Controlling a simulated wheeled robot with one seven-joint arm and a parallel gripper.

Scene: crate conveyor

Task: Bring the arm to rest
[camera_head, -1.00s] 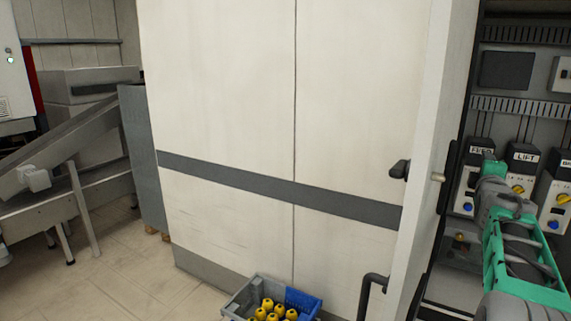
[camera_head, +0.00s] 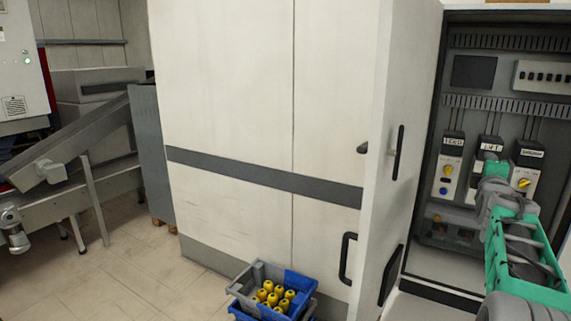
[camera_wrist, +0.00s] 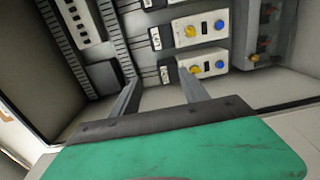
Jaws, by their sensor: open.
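My arm is in the right of the head view, with a green link in the foreground. It reaches toward the open control cabinet (camera_head: 428,255). In the wrist view my gripper (camera_wrist: 158,76) is open, with two grey fingers apart and nothing between them. The cabinet's inside fills the top of that view, with white control boxes (camera_wrist: 203,65) carrying yellow and blue knobs beyond the fingers. In the head view the fingertips are hidden by my own arm.
The cabinet door (camera_head: 396,150) stands open left of the arm. A blue and grey crate (camera_head: 240,288) with yellow-topped items sits at the bottom middle. A sloped conveyor (camera_head: 85,140) stands at left. Floor (camera_head: 140,275) is free between conveyor and crate.

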